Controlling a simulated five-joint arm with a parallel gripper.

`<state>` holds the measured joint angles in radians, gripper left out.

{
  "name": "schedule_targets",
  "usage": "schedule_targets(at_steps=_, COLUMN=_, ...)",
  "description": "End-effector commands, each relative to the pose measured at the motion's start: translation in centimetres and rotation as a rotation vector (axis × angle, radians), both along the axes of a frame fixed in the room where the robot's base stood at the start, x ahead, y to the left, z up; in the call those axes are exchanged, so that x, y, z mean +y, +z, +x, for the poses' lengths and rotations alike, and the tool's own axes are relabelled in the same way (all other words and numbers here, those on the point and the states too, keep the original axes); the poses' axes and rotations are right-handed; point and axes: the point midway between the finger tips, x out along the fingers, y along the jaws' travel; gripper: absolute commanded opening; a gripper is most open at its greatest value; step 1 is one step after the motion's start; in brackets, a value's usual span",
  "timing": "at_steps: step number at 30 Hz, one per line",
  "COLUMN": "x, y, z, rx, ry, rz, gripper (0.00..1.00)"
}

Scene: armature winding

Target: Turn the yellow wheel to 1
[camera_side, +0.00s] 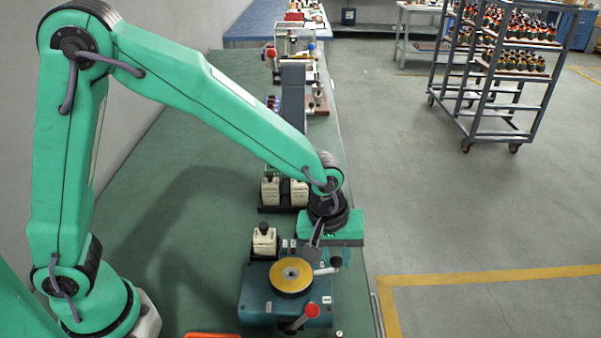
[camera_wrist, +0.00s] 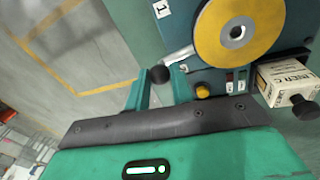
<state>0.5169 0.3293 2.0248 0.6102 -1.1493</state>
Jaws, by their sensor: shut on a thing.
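The yellow wheel (camera_side: 291,276) lies flat on top of a dark teal machine box (camera_side: 256,297), with a grey hub at its middle. A pale lever with a black knob (camera_side: 337,262) sticks out from it to the right. In the wrist view the wheel (camera_wrist: 213,40) is at the top right, and a white label with a "1" (camera_wrist: 162,9) is on the box left of it. My gripper (camera_wrist: 160,77) is shut on the black knob (camera_wrist: 160,73), one finger on each side. The lever points away from the "1" label, towards the gripper.
A red-knobbed lever (camera_side: 312,311) stands at the box's front. A small cream box with a black knob (camera_side: 264,240) stands behind the machine. The wrist view shows a yellow button (camera_wrist: 203,91). Similar cream boxes (camera_side: 270,191) stand farther back. The bench's left part is clear.

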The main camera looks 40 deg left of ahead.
Motion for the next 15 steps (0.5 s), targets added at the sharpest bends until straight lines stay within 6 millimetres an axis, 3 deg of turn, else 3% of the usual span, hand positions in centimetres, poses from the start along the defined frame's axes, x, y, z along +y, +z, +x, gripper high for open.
schedule_targets(at_steps=11, x=-0.25, y=-0.01, z=-0.34, rx=0.003, ry=-0.04, rz=0.009, gripper=0.0)
schedule_targets(at_steps=12, x=-0.25, y=-0.01, z=-0.34, rx=0.003, ry=-0.04, rz=0.009, gripper=0.31)
schedule_targets(at_steps=15, x=-0.25, y=-0.02, z=-0.31, rx=0.003, ry=-0.039, rz=0.008, gripper=0.45)
